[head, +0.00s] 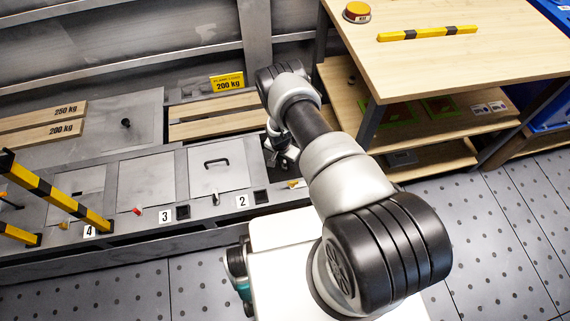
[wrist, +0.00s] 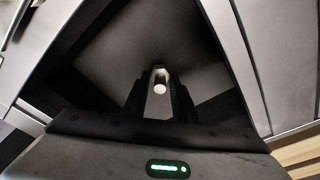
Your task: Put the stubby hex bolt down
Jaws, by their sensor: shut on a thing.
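In the wrist view the stubby hex bolt (wrist: 160,88) shows as a small pale round end between the dark fingers of my gripper (wrist: 160,78). My gripper is shut on it. Below and around the fingers is a dark, shaded recess with grey edges. In the head view my gripper (head: 283,158) is small and partly hidden by my arm. It is over a dark opening just right of the panel marked 2. The bolt cannot be made out in the head view, and I cannot tell whether it touches a surface.
Grey panels marked 2 (head: 210,170), 3 (head: 146,182) and 4 line the bench at left. Yellow-black bars (head: 60,195) stand at far left. A wooden workbench (head: 450,65) with a red-yellow button (head: 357,11) is at right. Wooden planks (head: 215,115) lie behind.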

